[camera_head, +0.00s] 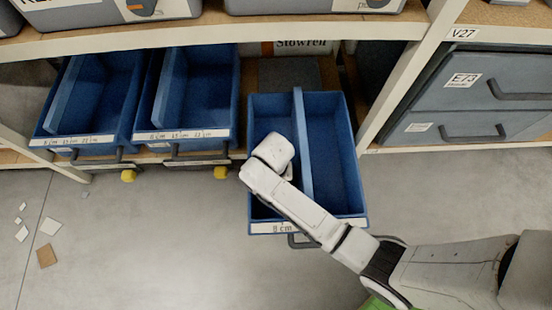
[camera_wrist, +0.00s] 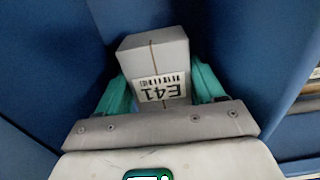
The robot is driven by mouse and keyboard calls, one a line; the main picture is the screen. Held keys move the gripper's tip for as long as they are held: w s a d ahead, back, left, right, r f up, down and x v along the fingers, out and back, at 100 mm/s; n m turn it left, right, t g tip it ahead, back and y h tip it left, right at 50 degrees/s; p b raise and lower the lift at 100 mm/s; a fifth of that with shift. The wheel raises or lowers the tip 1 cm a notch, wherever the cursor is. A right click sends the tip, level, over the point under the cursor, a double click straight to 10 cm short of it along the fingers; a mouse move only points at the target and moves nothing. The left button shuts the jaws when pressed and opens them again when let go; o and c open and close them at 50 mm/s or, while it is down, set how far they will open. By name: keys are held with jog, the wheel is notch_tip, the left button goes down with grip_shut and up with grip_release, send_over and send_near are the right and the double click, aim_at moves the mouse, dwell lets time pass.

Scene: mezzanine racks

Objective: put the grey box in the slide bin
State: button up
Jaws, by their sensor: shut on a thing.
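The grey box (camera_wrist: 155,52) carries a label reading E41 and shows in the wrist view between the teal fingers of my gripper (camera_wrist: 160,88). My gripper is shut on it. Blue bin walls (camera_wrist: 230,40) surround the box in that view. In the head view the pulled-out blue slide bin (camera_head: 333,165) has a lengthwise divider making two compartments. The end of my arm is over the left compartment and hides the gripper and the box there. I cannot tell whether the box touches the bin floor.
Two more blue bins (camera_head: 88,95) (camera_head: 190,95) sit at left on the same shelf. A grey drawer unit (camera_head: 470,95) stands at right. The upper shelf edge (camera_head: 210,36) runs above the bins. Small scraps (camera_head: 47,255) lie on the open floor at left.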

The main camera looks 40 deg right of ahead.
jog(key=shift+f+b, duration=0.9)
jog(key=shift+f, duration=0.95)
jog(key=shift+f, duration=0.1)
jog(key=o, duration=1.1)
jog(key=shift+c, duration=0.2)
notch_tip(320, 180, up, 12)
jog(key=p, duration=0.5)
